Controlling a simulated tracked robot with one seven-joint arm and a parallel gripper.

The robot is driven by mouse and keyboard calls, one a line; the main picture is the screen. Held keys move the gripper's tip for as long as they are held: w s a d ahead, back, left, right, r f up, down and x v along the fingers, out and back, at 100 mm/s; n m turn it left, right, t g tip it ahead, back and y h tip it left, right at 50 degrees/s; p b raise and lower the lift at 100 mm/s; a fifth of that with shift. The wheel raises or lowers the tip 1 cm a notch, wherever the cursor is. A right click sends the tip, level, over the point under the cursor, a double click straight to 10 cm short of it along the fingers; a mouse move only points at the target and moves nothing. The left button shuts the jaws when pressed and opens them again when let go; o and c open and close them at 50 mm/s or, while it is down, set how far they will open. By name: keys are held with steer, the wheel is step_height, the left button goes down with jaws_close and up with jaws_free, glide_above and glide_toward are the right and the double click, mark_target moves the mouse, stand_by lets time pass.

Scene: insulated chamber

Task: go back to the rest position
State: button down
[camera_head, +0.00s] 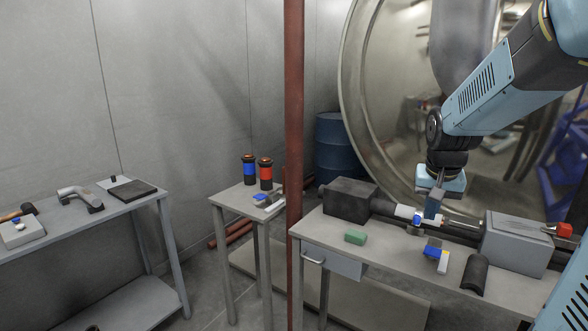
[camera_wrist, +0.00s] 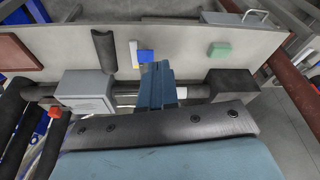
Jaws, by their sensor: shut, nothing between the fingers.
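My gripper (camera_head: 433,205) is shut and empty at the end of my blue arm, over the right-hand workbench (camera_head: 398,258). In the head view its fingers point down at the shaft assembly, close to a white and blue fitting (camera_head: 410,214). In the wrist view the shut fingers (camera_wrist: 157,72) reach out over the same shaft. I cannot tell whether the fingertips touch it. The shaft runs between a dark block (camera_head: 348,201) and a grey block (camera_head: 515,243). The part of the shaft behind the fingers is hidden.
A green block (camera_head: 356,237), a blue, yellow and white piece (camera_head: 436,254) and a dark half-round piece (camera_head: 473,275) lie on the bench. A red-brown post (camera_head: 294,120) stands at its left. A small table (camera_head: 236,196) holds two canisters. A large round metal door (camera_head: 395,100) stands behind.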

steer(key=s+a+r+n+t, duration=0.1)
steer(key=s+a+r+n, duration=0.1)
steer(key=s, duration=0.6)
steer(key=s+a+r+n+t+y, duration=0.1)
steer(key=s+a+r+n, duration=0.1)
steer(key=s+a+r, duration=0.2)
steer(key=s+a, duration=0.2)
steer(key=s, duration=0.2)
steer(key=shift+s+t, duration=0.3)
steer(key=shift+s, duration=0.1)
stand_by(1.2)
steer(key=m+g+h, duration=0.1)
steer(key=m+g, duration=0.3)
steer(key=m, duration=0.3)
glide_above(431, 257)
steer(key=s, duration=0.1)
step_height(431, 257, down, 18)
steer(key=shift+w+a+f, duration=0.1)
steer(key=shift+w+f, duration=0.05)
steer(key=shift+f, duration=1.3)
steer(key=shift+w+a+f, duration=0.1)
steer(key=shift+f, duration=1.3)
steer(key=shift+f, duration=0.1)
